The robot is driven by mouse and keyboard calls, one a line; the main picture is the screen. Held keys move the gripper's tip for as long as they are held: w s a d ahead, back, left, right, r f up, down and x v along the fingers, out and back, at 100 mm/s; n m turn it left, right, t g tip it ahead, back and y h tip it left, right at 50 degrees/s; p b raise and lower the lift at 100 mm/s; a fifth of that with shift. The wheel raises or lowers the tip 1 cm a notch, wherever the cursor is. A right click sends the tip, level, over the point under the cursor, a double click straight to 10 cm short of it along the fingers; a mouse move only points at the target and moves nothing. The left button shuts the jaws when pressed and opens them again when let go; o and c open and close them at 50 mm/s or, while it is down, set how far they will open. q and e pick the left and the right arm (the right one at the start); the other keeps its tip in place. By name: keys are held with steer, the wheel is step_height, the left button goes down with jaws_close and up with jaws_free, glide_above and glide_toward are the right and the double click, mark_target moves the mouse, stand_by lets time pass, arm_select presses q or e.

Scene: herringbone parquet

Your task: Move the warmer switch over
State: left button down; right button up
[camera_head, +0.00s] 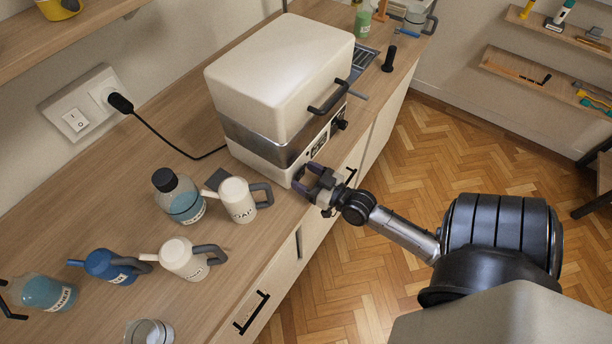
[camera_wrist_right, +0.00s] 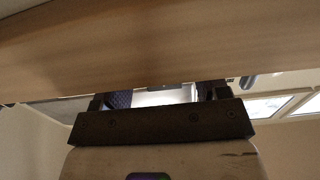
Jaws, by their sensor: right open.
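The warmer (camera_head: 285,75) is a cream box with a steel band and a dark lid handle, standing on the wooden counter. Its front panel (camera_head: 318,145) carries a dark control area with a knob (camera_head: 339,124) at the right end. The switch's exact position is too small to tell. My right gripper (camera_head: 306,178) is open at the counter's front edge, just before the lower front of the warmer. In the right wrist view its fingers (camera_wrist_right: 160,97) show apart with a bright surface between them. My left gripper is not in view.
A black cord runs to the wall outlet (camera_head: 104,97). A green bottle (camera_head: 363,22) stands behind. The counter edge (camera_wrist_right: 150,45) crosses the wrist view closely.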

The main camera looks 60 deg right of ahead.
steer(key=shift+c, duration=0.3)
steer(key=shift+c, duration=0.6)
steer(key=c, duration=0.7)
steer(key=r+g+p, duration=0.1)
steer(key=g+p, duration=0.1)
steer(key=p, duration=0.7)
steer(key=shift+c, duration=0.2)
steer(key=shift+f+g+p, duration=0.15)
steer(key=shift+g+p, duration=0.25)
steer(key=o, duration=0.9)
